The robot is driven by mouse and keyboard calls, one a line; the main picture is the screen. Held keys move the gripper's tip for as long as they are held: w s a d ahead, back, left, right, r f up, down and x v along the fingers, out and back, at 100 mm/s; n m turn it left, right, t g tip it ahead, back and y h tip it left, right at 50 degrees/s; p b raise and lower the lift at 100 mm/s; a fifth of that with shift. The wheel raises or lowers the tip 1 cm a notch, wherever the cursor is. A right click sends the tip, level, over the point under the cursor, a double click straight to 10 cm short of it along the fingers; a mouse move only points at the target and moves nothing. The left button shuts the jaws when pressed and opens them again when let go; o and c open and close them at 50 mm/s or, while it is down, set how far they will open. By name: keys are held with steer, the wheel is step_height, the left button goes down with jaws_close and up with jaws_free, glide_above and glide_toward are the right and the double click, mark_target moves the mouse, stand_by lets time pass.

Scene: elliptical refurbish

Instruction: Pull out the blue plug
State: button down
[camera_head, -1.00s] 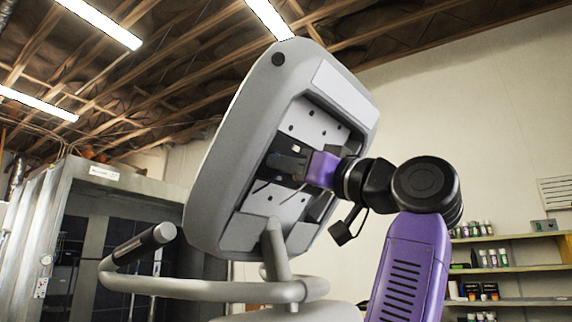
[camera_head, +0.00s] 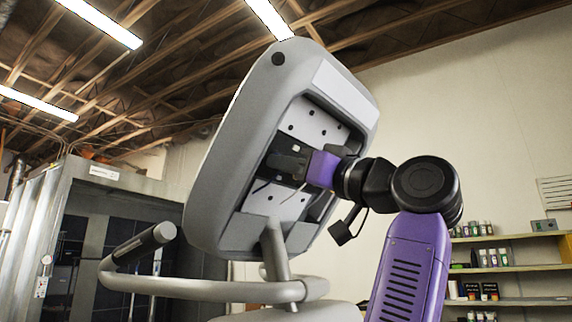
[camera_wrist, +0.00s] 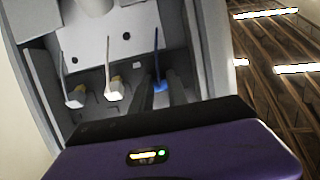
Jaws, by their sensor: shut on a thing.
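The blue plug (camera_wrist: 160,86) sits in the recess of the elliptical's console, at the lower end of a dark blue cable (camera_wrist: 156,55). My gripper (camera_wrist: 162,90) is shut on the blue plug, with one dark finger on each side of it in the wrist view. In the head view my gripper (camera_head: 285,163) reaches into the open back of the grey console (camera_head: 230,165), and the plug is hidden there. I cannot tell whether the plug is still seated in its socket.
Two white plugs (camera_wrist: 76,96) (camera_wrist: 113,90) with their own cables stand left of my gripper in the wrist view. The recess walls are close around my fingers. A grey handlebar (camera_head: 190,288) runs below the console. Shelves (camera_head: 515,268) stand at the right.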

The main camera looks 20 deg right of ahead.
stand_by(0.4)
steer(key=shift+s+d+f+b, duration=0.3)
steer(key=shift+s+f+b, duration=0.3)
steer(key=shift+b, duration=0.2)
steer(key=c, duration=1.3)
jaws_free()
steer(key=shift+s, duration=0.1)
steer(key=b+v, duration=0.3)
steer(key=v, duration=0.4)
steer(key=shift+s+d+f, duration=0.1)
steer(key=shift+s+d, duration=0.1)
steer(key=shift+s, duration=0.1)
